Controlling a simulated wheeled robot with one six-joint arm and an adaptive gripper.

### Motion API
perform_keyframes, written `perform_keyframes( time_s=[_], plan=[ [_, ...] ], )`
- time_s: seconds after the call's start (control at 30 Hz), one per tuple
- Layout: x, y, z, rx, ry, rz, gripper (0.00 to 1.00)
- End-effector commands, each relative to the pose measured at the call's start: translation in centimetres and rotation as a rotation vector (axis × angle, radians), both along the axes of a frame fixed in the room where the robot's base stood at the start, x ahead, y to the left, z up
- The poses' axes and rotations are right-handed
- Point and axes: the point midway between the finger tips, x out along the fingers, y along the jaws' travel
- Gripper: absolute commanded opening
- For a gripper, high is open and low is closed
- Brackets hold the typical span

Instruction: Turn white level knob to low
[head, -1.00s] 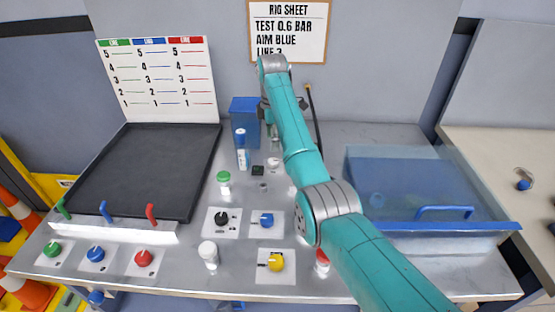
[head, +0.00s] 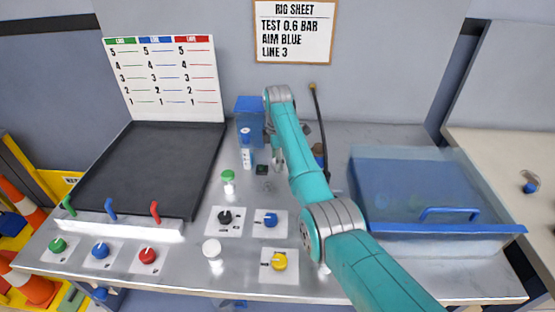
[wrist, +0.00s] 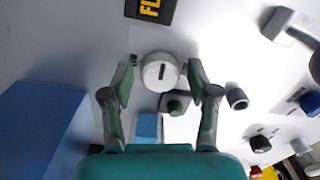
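The white level knob (wrist: 151,80) is round with a short dark line on its face; the line runs nearly up and down in the wrist view. My gripper (wrist: 162,68) is open, with one finger on each side of the knob and small gaps showing. Whether the fingers reach down to the knob's height I cannot tell. In the head view my gripper (head: 275,160) is over the middle of the bench behind my arm, and the knob is hidden there. No low marking is readable.
A blue box (wrist: 35,130) stands left. Black (head: 225,217), blue (head: 270,220) and yellow (head: 279,261) knobs are nearer the front. A blue-lidded bin (head: 425,180) is right.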

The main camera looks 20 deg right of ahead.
Motion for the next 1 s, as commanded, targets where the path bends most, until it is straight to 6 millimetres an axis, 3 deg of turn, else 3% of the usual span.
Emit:
perform_keyframes(
  time_s=[0.03,0.2,0.57,1.0],
  plan=[
    [0.0,0.0,0.0,0.0,0.0,0.0,0.41],
    [0.0,0.0,0.01,0.0,0.0,0.0,0.04],
    [0.0,0.0,0.01,0.0,0.0,0.046,0.04],
    [0.0,0.0,0.01,0.0,0.0,0.374,0.04]
  ],
)
